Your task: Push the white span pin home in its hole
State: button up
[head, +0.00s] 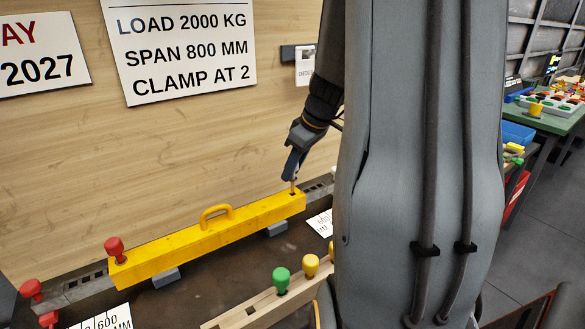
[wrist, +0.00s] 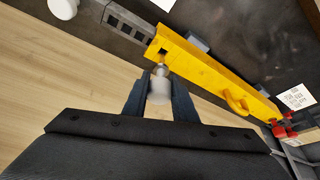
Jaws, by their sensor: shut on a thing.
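My gripper (head: 293,168) is shut on the white span pin, above the right end of the yellow beam (head: 240,222). In the wrist view the pin's white knob (wrist: 160,90) sits between the two fingers (wrist: 160,98), with its pale shaft pointing at the beam. A dark square hole (wrist: 163,51) shows in the beam's end, close to the shaft's tip. In the head view the shaft reaches down to this hole (head: 293,193). I cannot tell whether the tip is just inside or just above it. The knob stands clear of the beam.
A red-knobbed pin (head: 114,248) stands in the beam's left end. A yellow handle (head: 215,214) rises mid-beam. A wooden rack with green (head: 281,278) and yellow (head: 310,265) knobs stands in front. Another white knob (wrist: 62,8) shows beyond the beam's end. A wooden wall (head: 150,150) stands behind.

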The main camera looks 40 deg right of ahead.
aim_at(295, 178)
jog(key=shift+f+b, duration=2.25)
jog(key=shift+f, duration=0.1)
jog(key=o, duration=1.1)
jog(key=shift+o, duration=0.2)
jog(key=v, duration=0.6)
jog(key=shift+r, duration=0.25)
jog(key=shift+s+d+r+b, duration=0.15)
jog(key=shift+s+r+b, duration=0.2)
jog(key=shift+r, duration=0.3)
